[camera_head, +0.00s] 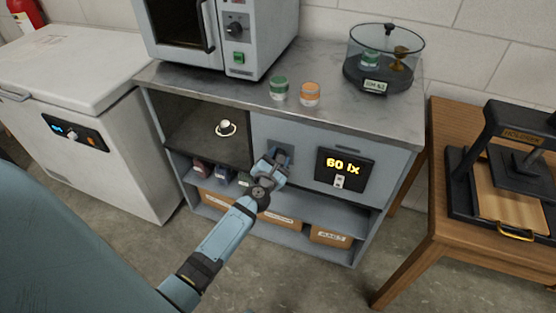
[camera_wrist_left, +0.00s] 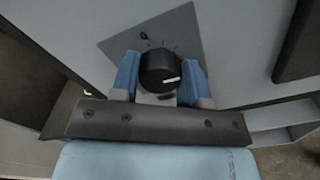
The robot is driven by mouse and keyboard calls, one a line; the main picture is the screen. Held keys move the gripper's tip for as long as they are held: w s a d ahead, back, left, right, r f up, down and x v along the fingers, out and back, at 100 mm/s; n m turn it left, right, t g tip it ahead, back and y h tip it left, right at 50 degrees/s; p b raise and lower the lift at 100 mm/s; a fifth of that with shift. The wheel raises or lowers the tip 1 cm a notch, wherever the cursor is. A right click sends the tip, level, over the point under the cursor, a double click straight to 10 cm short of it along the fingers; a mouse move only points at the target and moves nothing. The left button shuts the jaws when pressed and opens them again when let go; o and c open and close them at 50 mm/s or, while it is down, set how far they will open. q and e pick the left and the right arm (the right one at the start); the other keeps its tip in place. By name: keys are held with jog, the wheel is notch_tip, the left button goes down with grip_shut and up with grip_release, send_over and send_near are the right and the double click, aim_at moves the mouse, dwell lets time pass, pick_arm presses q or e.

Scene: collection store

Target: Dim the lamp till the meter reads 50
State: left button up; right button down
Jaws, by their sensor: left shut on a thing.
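The meter (camera_head: 345,169) is a black panel on the cabinet front with glowing yellow text that reads 60 lx. A black round dimmer knob (camera_wrist_left: 158,72) with a white pointer mark sits on a grey plate (camera_wrist_left: 190,32) with printed ticks, left of the meter. The pointer aims to the right in the left wrist view. My left gripper (camera_head: 275,163) is at the plate, its blue fingers (camera_wrist_left: 158,80) on either side of the knob and shut on it. A small round white fitting, perhaps the lamp (camera_head: 225,127), shows in the open compartment to the left.
A microwave-like oven (camera_head: 238,30), a green jar (camera_head: 279,88), an orange jar (camera_head: 310,94) and a clear round case (camera_head: 384,60) stand on the cabinet top. A white chest freezer (camera_head: 75,75) is left; a wooden table (camera_head: 450,130) with a press (camera_head: 500,160) is right.

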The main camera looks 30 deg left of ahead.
pick_arm(q)
jog(key=shift+n, duration=0.7)
pick_arm(e)
jog(key=shift+w+a+r, duration=0.1)
jog(key=shift+r, duration=0.1)
jog(key=shift+f, duration=0.15)
pick_arm(q)
jog(key=o, duration=0.9)
